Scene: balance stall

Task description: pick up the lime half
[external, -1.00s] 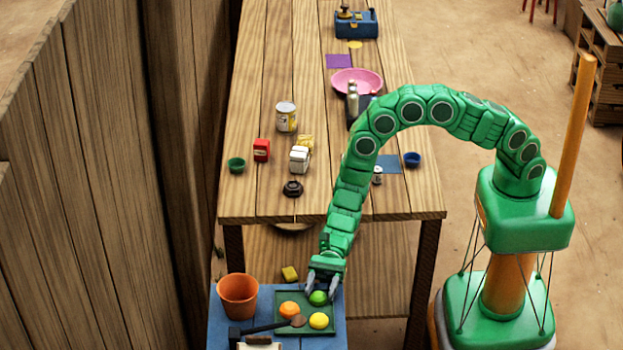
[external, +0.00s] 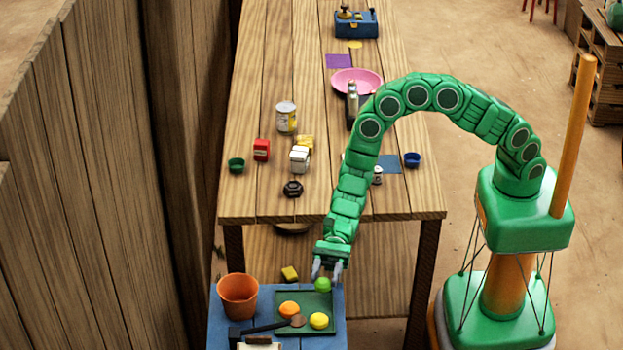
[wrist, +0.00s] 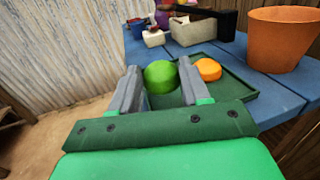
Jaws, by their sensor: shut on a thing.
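The lime half (external: 323,284) is a bright green rounded piece held between the grey fingertips of my gripper (external: 326,276). In the external view it appears just above the far right part of the dark green tray (external: 314,331). In the wrist view the lime half (wrist: 160,75) sits between the tips of the two fingers, its rounded side showing. My gripper is shut on it. Its cut face cannot be made out.
An orange half (external: 289,309) and a yellow piece (external: 319,320) lie in the tray. A terracotta pot (external: 238,296) and a dark hammer-like tool (external: 262,328) are to the left on the blue table (external: 218,325).

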